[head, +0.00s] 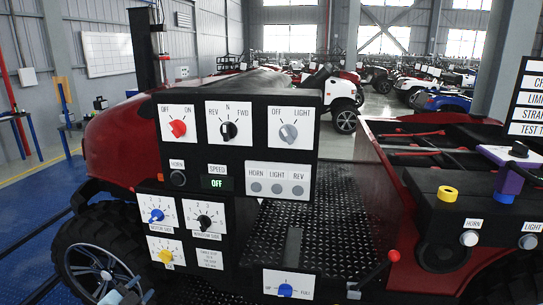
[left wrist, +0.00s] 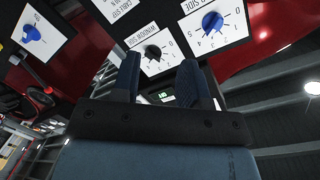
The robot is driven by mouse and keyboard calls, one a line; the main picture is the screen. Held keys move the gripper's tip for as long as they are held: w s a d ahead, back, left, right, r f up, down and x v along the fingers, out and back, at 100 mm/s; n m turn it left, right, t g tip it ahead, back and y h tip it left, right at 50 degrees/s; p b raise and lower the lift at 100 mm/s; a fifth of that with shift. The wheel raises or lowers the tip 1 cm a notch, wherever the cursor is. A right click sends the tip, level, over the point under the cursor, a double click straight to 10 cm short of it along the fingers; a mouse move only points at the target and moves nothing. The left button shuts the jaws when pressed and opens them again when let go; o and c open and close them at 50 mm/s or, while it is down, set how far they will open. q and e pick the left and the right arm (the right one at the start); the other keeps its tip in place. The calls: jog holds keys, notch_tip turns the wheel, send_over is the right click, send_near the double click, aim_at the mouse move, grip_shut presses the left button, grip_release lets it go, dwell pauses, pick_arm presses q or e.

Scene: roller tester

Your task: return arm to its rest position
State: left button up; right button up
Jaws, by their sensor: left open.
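My left gripper (head: 126,292) shows at the bottom left edge of the head view, low in front of the vehicle's wheel (head: 98,270) and below the control panel. Only its tip end is in the picture. In the left wrist view its two dark blue fingers (left wrist: 160,78) stand apart with nothing held between them. Beyond the fingers are the panel's black knob (left wrist: 152,52) and blue knob (left wrist: 212,22), apart from the fingertips as far as I can tell. My right gripper is in neither view.
The black control panel (head: 260,110) carries a red knob (head: 178,128), other dials and a display reading OFF (head: 217,183). A red-knobbed lever (head: 393,256) stands at lower right. A black console with buttons (head: 469,238) is at right. Open blue floor (head: 30,240) lies left.

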pick_arm(q)
jog(key=s+d+f+n+g+p, duration=0.1)
jog(key=s+d+f, duration=0.3)
jog(key=s, duration=0.5)
jog(key=s+d+f+n+g+p, duration=0.2)
jog(key=s+d+f+n, duration=0.2)
jog(key=s, duration=0.6)
jog(key=s+d+f+n+g+p, duration=0.2)
jog(key=s+d+f, duration=0.2)
jog(key=s+d, duration=0.4)
jog(key=shift+s+n, duration=0.3)
jog(key=shift+s, duration=0.95)
jog(key=shift+f, duration=0.1)
jog(key=shift+w+d+h, duration=0.1)
jog(key=shift+d+h, duration=0.1)
jog(key=shift+h, duration=0.1)
